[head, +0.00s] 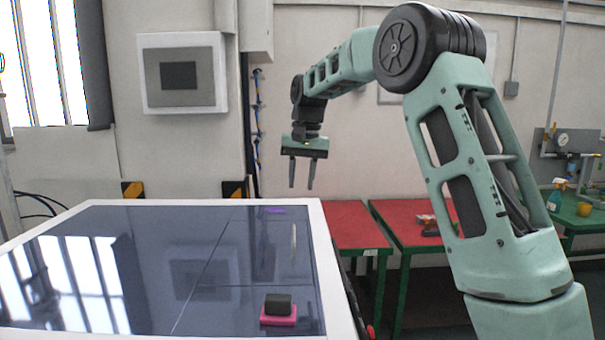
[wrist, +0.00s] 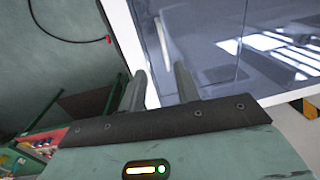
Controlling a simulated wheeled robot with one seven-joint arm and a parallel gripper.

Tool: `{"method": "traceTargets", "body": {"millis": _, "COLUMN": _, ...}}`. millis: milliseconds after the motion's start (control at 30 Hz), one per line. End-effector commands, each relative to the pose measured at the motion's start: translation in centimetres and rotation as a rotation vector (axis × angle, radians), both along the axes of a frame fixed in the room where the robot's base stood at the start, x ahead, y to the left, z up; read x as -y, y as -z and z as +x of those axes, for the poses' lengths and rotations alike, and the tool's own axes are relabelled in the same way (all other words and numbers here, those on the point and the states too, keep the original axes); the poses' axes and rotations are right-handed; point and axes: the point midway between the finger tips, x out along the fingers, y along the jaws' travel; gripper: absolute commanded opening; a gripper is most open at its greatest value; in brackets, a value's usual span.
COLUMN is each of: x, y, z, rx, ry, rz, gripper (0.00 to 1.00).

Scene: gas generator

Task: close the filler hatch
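The gas generator shows as a wide box with a white rim (head: 322,262) and a dark, glossy top. Near its right edge a thin, pale plate (head: 293,243) stands up from the top; it looks like the filler hatch standing open, though I cannot be sure. A similar pale strip (wrist: 163,42) shows beyond my fingers in the wrist view. My gripper (head: 301,186) points down above the right part of the generator, clear of it. Its two fingers are apart with nothing between them, also in the wrist view (wrist: 160,70).
A black block on a pink base (head: 279,320) sits at the near right of the top. A small purple patch (head: 274,209) lies behind the plate. Red-topped tables (head: 350,226) stand to the right. A grey wall box (head: 182,72) hangs behind.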

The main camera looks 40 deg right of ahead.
Motion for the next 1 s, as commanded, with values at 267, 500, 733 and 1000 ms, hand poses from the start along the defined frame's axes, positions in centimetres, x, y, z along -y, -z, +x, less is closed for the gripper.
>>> {"method": "traceTargets", "body": {"millis": 267, "x": 0.2, "y": -2.6, "z": -0.1, "rx": 0.000, "ry": 0.000, "rz": 0.000, "gripper": 0.32}}
{"method": "traceTargets", "body": {"millis": 500, "x": 0.2, "y": -2.7, "z": -0.1, "rx": -0.001, "ry": 0.000, "rz": 0.001, "gripper": 0.32}}
{"method": "traceTargets", "body": {"millis": 733, "x": 0.2, "y": -2.7, "z": -0.1, "rx": -0.001, "ry": 0.000, "rz": 0.001, "gripper": 0.32}}
{"method": "traceTargets", "body": {"millis": 1000, "x": -3.6, "y": -1.4, "z": -0.8, "rx": 0.001, "ry": -0.086, "rz": 0.009, "gripper": 0.32}}
